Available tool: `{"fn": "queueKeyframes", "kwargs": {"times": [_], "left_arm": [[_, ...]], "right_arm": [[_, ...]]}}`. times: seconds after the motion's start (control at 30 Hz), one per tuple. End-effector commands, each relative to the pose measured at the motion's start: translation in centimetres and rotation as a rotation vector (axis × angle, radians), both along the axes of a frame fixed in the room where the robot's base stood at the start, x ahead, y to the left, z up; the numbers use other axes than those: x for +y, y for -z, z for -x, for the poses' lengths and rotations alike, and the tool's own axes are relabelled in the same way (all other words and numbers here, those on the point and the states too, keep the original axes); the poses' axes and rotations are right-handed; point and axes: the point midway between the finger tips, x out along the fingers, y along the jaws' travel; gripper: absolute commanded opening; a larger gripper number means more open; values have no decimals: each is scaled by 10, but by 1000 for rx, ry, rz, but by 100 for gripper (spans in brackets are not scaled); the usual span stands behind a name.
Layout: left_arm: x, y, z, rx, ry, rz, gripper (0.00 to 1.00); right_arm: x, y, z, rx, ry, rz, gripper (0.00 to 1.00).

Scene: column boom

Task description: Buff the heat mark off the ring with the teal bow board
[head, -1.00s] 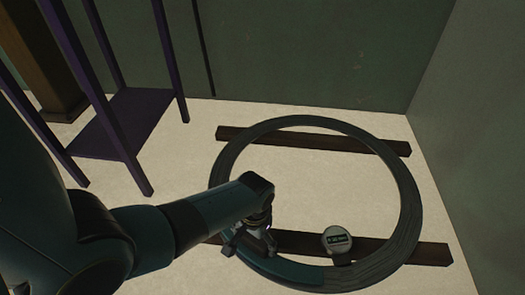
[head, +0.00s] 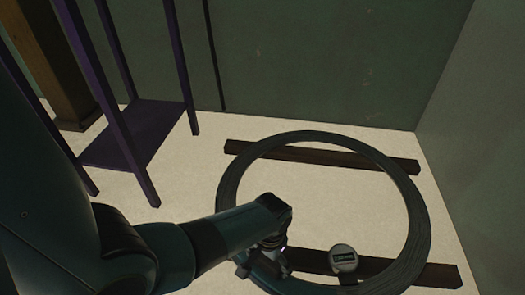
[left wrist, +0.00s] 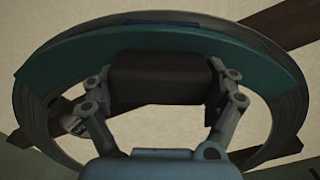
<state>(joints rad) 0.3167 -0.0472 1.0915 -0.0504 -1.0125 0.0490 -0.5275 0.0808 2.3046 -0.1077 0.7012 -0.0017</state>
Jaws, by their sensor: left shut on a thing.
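The large dark grooved ring (head: 424,215) lies across two beams on the floor. My left gripper (head: 265,262) is over the ring's near-left part. In the left wrist view, this gripper (left wrist: 160,98) is shut on the dark block handle (left wrist: 160,72) of the teal bow board (left wrist: 75,62). The curved board follows the ring (left wrist: 22,108) and covers much of its band there; I cannot tell whether they touch. A dark bluish strip (left wrist: 180,19) shows beyond the board; I cannot tell if it is the heat mark. My right gripper is not in view.
A round gauge (head: 343,257) with a small display stands inside the ring's near side. The dark beams (head: 325,158) stick out past the ring. A purple stand (head: 135,135) and brown post (head: 68,85) are at the left. Green walls close the back and right.

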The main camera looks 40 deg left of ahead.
Motion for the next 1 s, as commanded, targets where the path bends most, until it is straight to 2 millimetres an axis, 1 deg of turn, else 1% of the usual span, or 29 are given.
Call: {"fn": "queueKeyframes", "kwargs": {"times": [0.03,0.13,0.47,0.67,1.0], "left_arm": [[-4,-2,-2,-3,0,2,49],[-7,-2,-3,-3,0,1,49],[-6,-2,-3,-5,0,0,49],[2,-2,-3,-6,0,0,49],[25,0,-2,-4,1,-1,49]], "right_arm": [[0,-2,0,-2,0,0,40],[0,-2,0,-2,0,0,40],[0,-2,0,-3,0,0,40],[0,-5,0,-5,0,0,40],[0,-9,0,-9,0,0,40]]}}
